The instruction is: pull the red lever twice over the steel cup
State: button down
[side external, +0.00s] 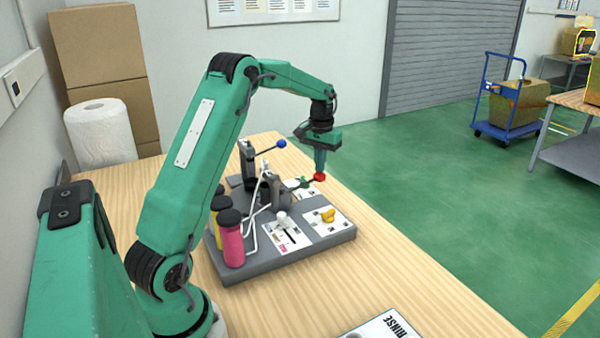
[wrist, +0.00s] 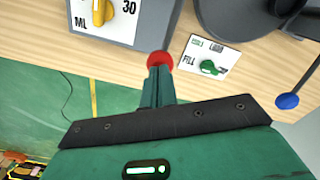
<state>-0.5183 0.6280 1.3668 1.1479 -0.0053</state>
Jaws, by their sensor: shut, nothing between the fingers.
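The red ball knob (side external: 319,177) of the lever is at the far right of the grey dispenser base (side external: 325,238). My gripper (side external: 320,170) points down at it with its fingers shut and empty. The fingertips appear to meet the top of the knob; I cannot tell for sure if they touch. In the wrist view the red knob (wrist: 160,62) shows just beyond the closed fingertips (wrist: 160,72). I cannot make out the steel cup clearly in either view.
A blue-knobbed lever (side external: 281,144) stands behind. The base carries a yellow dial (side external: 328,214), a white knob (side external: 282,217), a pink bottle (side external: 231,240) and a yellow one. A green FILL dial (wrist: 210,67) is nearby. A RINSE card (side external: 390,327) lies in front; the table's right side is clear.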

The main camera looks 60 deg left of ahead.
jog(key=shift+r, duration=2.05)
notch_tip(320, 180, up, 4)
jog(key=shift+f, duration=0.25)
jog(key=shift+f, duration=0.1)
jog(key=shift+f, duration=3.2)
jog(key=shift+f, duration=0.3)
jog(key=shift+f, duration=0.35)
